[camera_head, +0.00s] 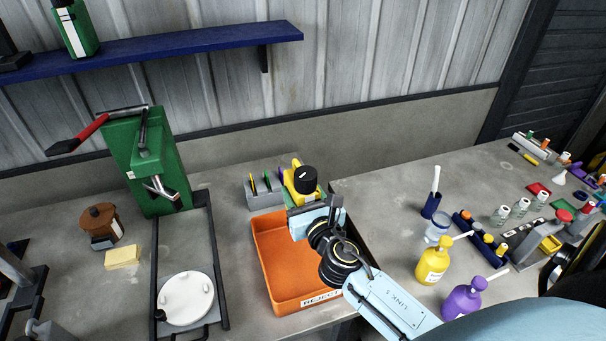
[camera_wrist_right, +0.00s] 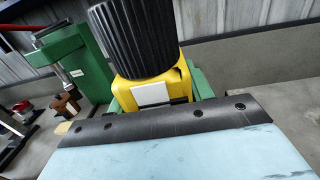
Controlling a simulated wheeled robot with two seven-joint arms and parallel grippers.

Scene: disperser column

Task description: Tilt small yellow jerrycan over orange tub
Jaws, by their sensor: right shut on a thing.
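The small yellow jerrycan (camera_head: 291,181) with a ribbed black cap (camera_head: 306,179) is at the far right end of the orange tub. My right gripper (camera_head: 303,199) is shut on it; the fingertips are mostly hidden. In the right wrist view the jerrycan (camera_wrist_right: 176,84) fills the upper middle, its black cap toward the camera and a pale label below. The orange tub (camera_head: 278,268), labelled REJECT, lies below and left of my right arm and looks empty where visible. My left gripper is not in view.
A green press (camera_head: 150,165) with a red-handled lever stands left of the tub, with a white round lid (camera_head: 186,298) before it. A grey rack (camera_head: 263,197) stands behind the tub. Yellow (camera_head: 433,262) and purple (camera_head: 462,302) bottles stand to the right.

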